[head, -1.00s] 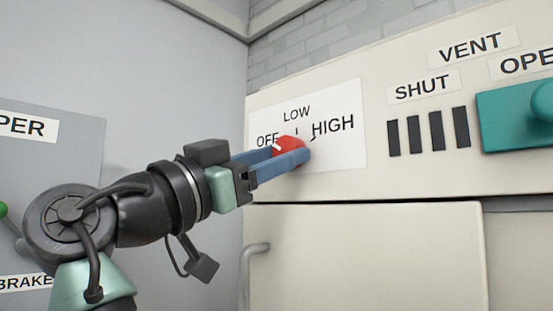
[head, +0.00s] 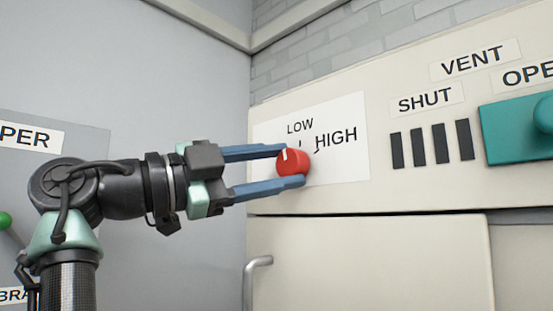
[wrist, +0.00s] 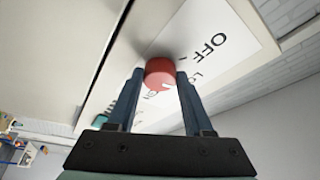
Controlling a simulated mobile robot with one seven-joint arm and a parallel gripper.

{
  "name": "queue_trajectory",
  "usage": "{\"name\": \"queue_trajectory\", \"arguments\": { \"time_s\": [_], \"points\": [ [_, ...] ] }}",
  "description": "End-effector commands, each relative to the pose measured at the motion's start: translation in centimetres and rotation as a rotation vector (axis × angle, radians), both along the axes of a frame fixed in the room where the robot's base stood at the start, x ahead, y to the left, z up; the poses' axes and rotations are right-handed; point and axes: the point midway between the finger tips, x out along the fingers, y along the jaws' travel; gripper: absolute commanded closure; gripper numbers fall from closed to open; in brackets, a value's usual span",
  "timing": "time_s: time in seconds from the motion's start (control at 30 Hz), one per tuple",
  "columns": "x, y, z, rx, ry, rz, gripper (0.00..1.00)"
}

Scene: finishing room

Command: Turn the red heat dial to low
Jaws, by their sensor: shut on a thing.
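The red heat dial (head: 293,165) sits on a white label plate (head: 352,108) marked LOW and HIGH; the OFF word is hidden behind my upper finger in the head view. The dial's white mark points up and slightly left, near the LOW tick. My gripper (head: 291,167) is shut on the dial, one finger above and one below. In the wrist view the dial (wrist: 160,70) shows between the fingertips, with OFF readable beside it and the other words partly covered.
A vent panel with SHUT and OPEN labels and a teal slider (head: 512,130) is at the right. A cabinet door with a grey handle (head: 256,285) is below. A grey panel with a green-knobbed lever (head: 5,221) is at the left.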

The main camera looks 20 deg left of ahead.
Motion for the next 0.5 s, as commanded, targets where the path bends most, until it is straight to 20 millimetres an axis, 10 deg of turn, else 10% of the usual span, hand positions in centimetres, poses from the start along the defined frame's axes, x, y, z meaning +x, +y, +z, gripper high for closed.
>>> {"name": "queue_trajectory", "arguments": {
  "time_s": [0.5],
  "points": [
    [-0.04, 0.06, 0.37, 0.158, -0.063, 0.002, 1.00]
  ]
}}
